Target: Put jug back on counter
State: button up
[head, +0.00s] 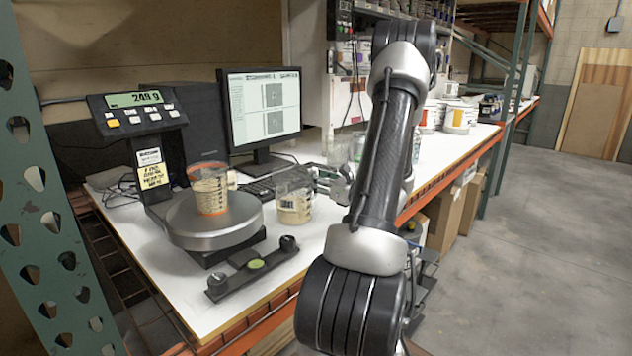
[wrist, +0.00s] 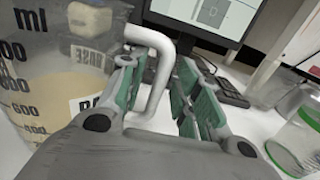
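A clear jug (head: 294,203) with printed measure marks and pale contents stands upright on the white counter (head: 240,310), right of the scale. It fills the left of the wrist view (wrist: 40,95). Its white handle (wrist: 160,62) reaches between the green-padded fingers of my gripper (wrist: 160,85). The fingers are apart, with a gap between the handle and the right finger. In the head view my gripper (head: 326,180) is just right of the jug, partly hidden by my arm. A second clear container (head: 209,190) with an orange band stands on the scale pan (head: 215,232).
The scale display (head: 134,100) reads about 249 g. A monitor (head: 262,105) and keyboard (head: 262,188) are behind the jug. A black bar with knobs (head: 252,266) lies in front. A clear jar with a green rim (wrist: 298,140) is right of my gripper. The front counter is mostly clear.

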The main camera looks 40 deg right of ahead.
jog(key=s, duration=0.7)
jog(key=s+d, duration=0.1)
jog(key=s, duration=0.3)
jog(key=shift+s, duration=0.2)
